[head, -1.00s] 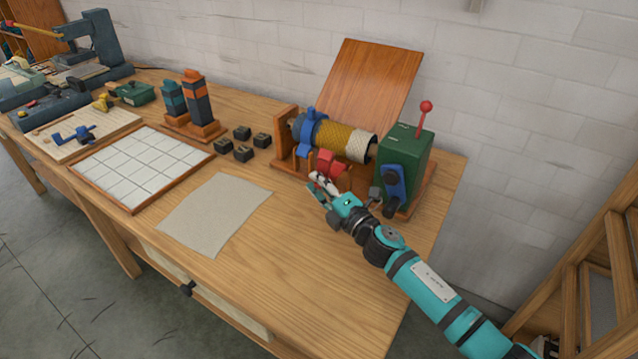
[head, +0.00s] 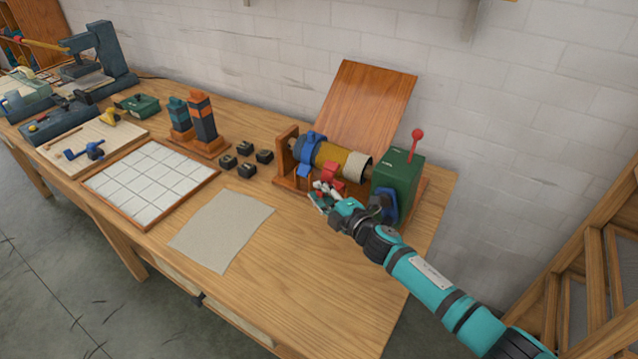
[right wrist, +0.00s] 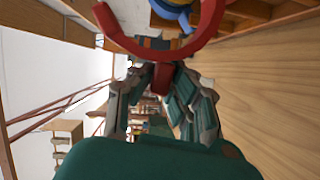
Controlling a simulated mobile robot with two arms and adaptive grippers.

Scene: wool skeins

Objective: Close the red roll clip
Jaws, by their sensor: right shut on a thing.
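The red roll clip (head: 331,169) hangs at the front of the yellow and beige roll (head: 341,161) on the wooden winder. In the right wrist view it is a red curved band (right wrist: 165,48) with a tab pointing down between my fingers. My right gripper (head: 321,194) is shut on this tab, below and in front of the roll; it fills the right wrist view (right wrist: 162,82). My left gripper is not in view.
A blue clip (head: 309,151) sits at the roll's left end. A green box (head: 398,178) with a red-knobbed lever stands to the right, close to my right arm. Small black blocks (head: 245,149) and a grey cloth (head: 221,231) lie to the left. The front tabletop is clear.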

